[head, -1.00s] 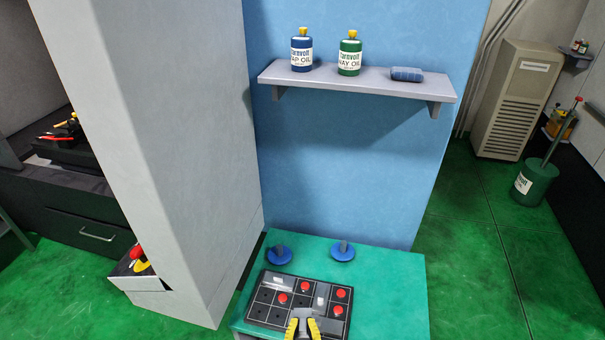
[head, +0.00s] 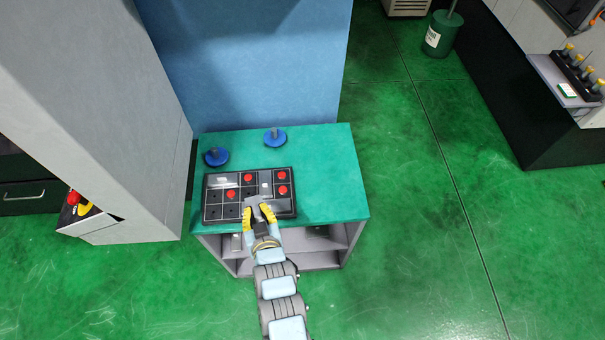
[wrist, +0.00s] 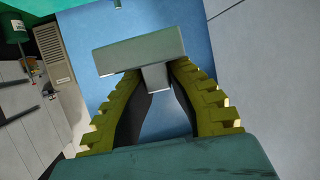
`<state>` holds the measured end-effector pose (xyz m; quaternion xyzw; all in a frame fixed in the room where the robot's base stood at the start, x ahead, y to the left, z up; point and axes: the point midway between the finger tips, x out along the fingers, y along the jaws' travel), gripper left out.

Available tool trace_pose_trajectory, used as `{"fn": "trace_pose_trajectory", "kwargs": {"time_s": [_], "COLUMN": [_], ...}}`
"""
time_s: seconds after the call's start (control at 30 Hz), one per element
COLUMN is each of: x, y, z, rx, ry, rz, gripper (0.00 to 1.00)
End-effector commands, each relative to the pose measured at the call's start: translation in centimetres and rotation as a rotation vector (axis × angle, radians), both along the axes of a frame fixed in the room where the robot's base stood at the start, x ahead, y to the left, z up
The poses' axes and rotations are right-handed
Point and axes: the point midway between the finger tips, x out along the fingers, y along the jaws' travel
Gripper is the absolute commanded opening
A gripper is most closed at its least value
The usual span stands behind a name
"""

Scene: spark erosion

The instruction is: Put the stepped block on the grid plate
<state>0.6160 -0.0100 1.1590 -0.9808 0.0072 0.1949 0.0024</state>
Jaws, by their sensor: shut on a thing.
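The stepped block is grey, with a wide bar and a narrower stem; it shows in the wrist view (wrist: 140,50) and small in the head view (head: 253,202). My gripper (head: 260,211) is shut on its narrow stem, and the yellow-backed fingers (wrist: 158,78) stand on both sides of it. The wide bar sticks out beyond the fingertips. The grid plate (head: 212,198) is black with pale lines and lies on the green bench top. The gripper and block are over its front middle part. I cannot tell whether the block touches the plate.
Several red round pieces (head: 248,177) and grey pieces (head: 265,188) occupy cells of the plate. Two blue knobbed discs (head: 275,138) lie behind it. The bench top (head: 330,180) is clear at right. A grey column (head: 110,110) stands close at left, a blue wall (head: 250,70) behind.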

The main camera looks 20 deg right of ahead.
Motion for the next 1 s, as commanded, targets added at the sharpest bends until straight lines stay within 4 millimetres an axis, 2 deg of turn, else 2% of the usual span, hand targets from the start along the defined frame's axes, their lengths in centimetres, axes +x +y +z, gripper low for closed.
{"fn": "trace_pose_trajectory", "kwargs": {"time_s": [0.03,0.3,1.0], "x": [0.3,1.2,2.3], "y": [-0.6,-4.5,-14.8], "z": [-1.2,-5.0,-13.2], "rx": [0.001,0.004,0.002], "ry": [-0.004,0.001,-0.001], "rz": [-0.010,-0.066,-0.194], "gripper": [0.00,0.00,0.00]}}
